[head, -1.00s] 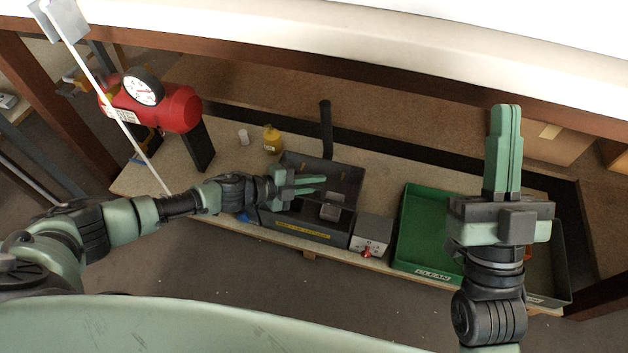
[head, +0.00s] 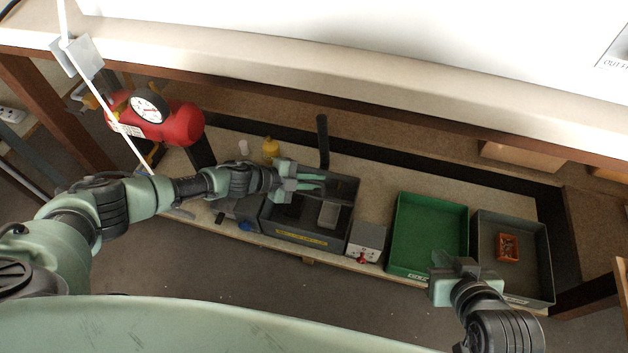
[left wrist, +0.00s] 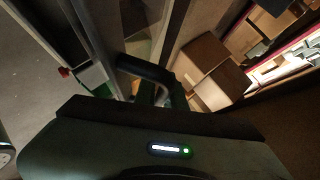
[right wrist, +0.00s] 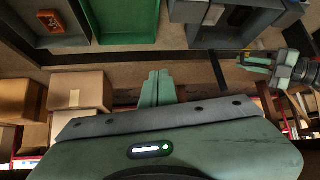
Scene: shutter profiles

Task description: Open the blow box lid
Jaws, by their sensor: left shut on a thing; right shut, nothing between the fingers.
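The blow box (head: 287,233), a dark grey box with a yellow label on its front, sits on the low shelf near the middle of the head view. A grey block (head: 328,214) shows inside its outline. My left gripper (head: 308,182) is over the box's upper part, shut on a dark handle. A dark bar shaped like a handle (left wrist: 145,70) shows at its fingers in the left wrist view. The lid's angle is unclear. My right gripper (right wrist: 158,88) is shut and empty; in the head view its hand (head: 455,275) is in front of the bins, fingers hard to make out.
A grey switch box (head: 366,238) with a red knob stands right of the blow box. Beyond it are a green bin (head: 428,230) and a grey bin (head: 525,275) holding an orange tray (head: 508,247). A red tank (head: 180,124) is at left; a white worktop (head: 400,50) overhangs.

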